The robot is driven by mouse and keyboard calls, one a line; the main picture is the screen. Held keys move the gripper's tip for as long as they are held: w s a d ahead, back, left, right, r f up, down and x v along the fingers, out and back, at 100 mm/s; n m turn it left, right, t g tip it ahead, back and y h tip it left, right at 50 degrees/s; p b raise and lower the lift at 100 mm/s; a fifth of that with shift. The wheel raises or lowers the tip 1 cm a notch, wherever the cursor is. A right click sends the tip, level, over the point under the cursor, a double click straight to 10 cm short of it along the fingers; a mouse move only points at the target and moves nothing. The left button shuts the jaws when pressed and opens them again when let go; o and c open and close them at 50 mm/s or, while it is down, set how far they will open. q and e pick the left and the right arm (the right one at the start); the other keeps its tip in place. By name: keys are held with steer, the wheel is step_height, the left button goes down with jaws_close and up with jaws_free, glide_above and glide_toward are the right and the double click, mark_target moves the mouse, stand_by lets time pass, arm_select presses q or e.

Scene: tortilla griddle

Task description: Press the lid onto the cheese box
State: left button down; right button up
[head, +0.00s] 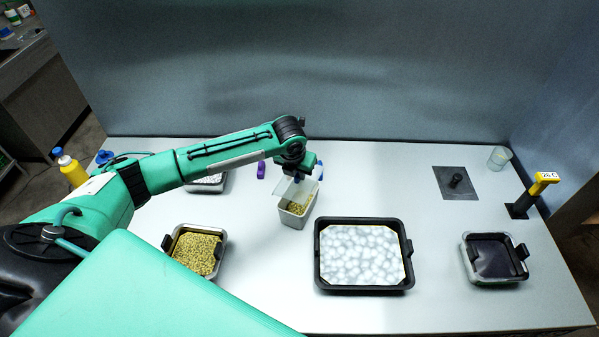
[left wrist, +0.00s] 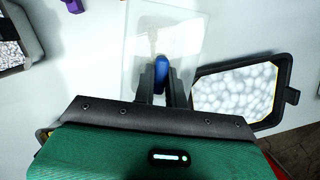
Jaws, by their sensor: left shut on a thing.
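The cheese box (head: 293,218) is a small pale open-topped box with yellow bits inside, standing mid-table. My left gripper (head: 306,178) is above the box and shut on the blue knob of a clear lid (head: 288,190). In the head view the lid looks tilted above the box, over its back left part; whether it touches the rim I cannot tell. In the left wrist view the clear lid (left wrist: 150,30) spreads out beyond the fingers, and the blue knob (left wrist: 161,72) is between the fingertips (left wrist: 162,80). My right gripper is not in view.
A black tray (head: 318,262) of white rounded pieces lies right of the box. A metal container (head: 171,262) of yellow bits is at front left, a dark-lidded container (head: 495,258) at right. A purple item (head: 261,170) lies behind the box. A glass (head: 499,159) stands at back right.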

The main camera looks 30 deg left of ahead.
mark_target(298, 183)
arm_select(q)
steer(key=shift+s, duration=0.1)
steer(key=shift+w+f, duration=0.2)
steer(key=shift+f, duration=0.1)
steer(key=shift+s+f+b, duration=0.1)
steer(key=shift+f+b, duration=0.3)
steer(key=shift+f, duration=0.25)
steer(key=shift+f+b, duration=0.65)
steer(key=shift+f, duration=1.2)
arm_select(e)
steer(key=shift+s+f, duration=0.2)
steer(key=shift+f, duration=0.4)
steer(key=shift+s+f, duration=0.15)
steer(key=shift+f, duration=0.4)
arm_select(q)
steer(key=shift+f, duration=0.4)
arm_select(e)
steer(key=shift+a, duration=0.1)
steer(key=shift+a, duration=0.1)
